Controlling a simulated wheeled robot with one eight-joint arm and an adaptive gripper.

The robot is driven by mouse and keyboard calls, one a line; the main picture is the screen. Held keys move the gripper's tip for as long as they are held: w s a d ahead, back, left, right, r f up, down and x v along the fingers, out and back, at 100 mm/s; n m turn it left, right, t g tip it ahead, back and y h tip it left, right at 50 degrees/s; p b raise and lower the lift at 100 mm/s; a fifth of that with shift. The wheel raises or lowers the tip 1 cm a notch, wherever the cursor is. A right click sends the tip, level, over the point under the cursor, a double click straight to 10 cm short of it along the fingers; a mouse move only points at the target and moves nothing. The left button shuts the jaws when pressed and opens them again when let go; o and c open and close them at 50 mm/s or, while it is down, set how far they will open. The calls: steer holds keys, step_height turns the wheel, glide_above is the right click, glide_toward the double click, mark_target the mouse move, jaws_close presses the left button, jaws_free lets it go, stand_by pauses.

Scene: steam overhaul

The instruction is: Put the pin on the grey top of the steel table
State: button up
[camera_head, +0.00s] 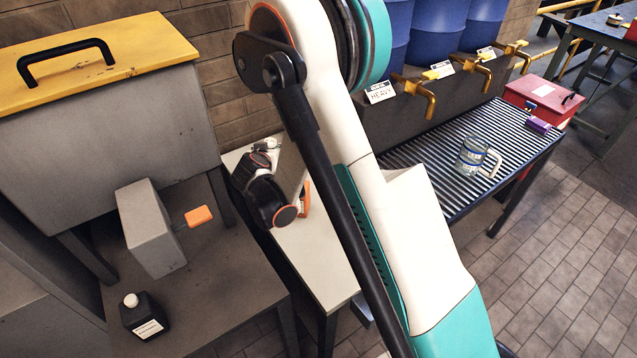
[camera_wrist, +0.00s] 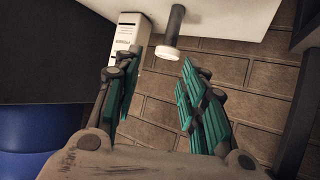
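A short metal cylinder with a pale, wider end (camera_wrist: 168,50) shows at the top middle of the wrist view, against the edge of a pale surface (camera_wrist: 235,14). It may be the pin; I cannot be sure. My gripper (camera_wrist: 160,64) is open, its teal fingers apart on either side of the cylinder's end, with no contact visible. In the head view my gripper (camera_head: 272,200) is over the far part of a narrow table with a pale grey top (camera_head: 318,262), which may be the steel table. My arm hides part of this table.
A white labelled box (camera_wrist: 127,36) is close to one finger. At left, a grey cabinet with a yellow lid (camera_head: 110,60) stands by a dark bench with a black bottle (camera_head: 145,316). At right, a ribbed rack holds a glass mug (camera_head: 472,157) below brass taps. The pale top's near end is clear.

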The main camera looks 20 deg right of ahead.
steer(key=s+d+r+n+g+y, duration=0.1)
steer(key=s+d+r, duration=0.1)
steer(key=s+r, duration=0.6)
steer(key=s+d+r+n+g+y, duration=0.1)
steer(key=s+d+r+g, duration=0.15)
steer(key=s+r, duration=0.5)
steer(key=s+a+r+n+y, duration=0.1)
steer(key=s+r+n+y, duration=0.1)
steer(key=s, duration=2)
steer(key=shift+s+r+g+y, duration=0.2)
steer(key=shift+r+g+y, duration=0.1)
steer(key=shift+g+y, duration=0.1)
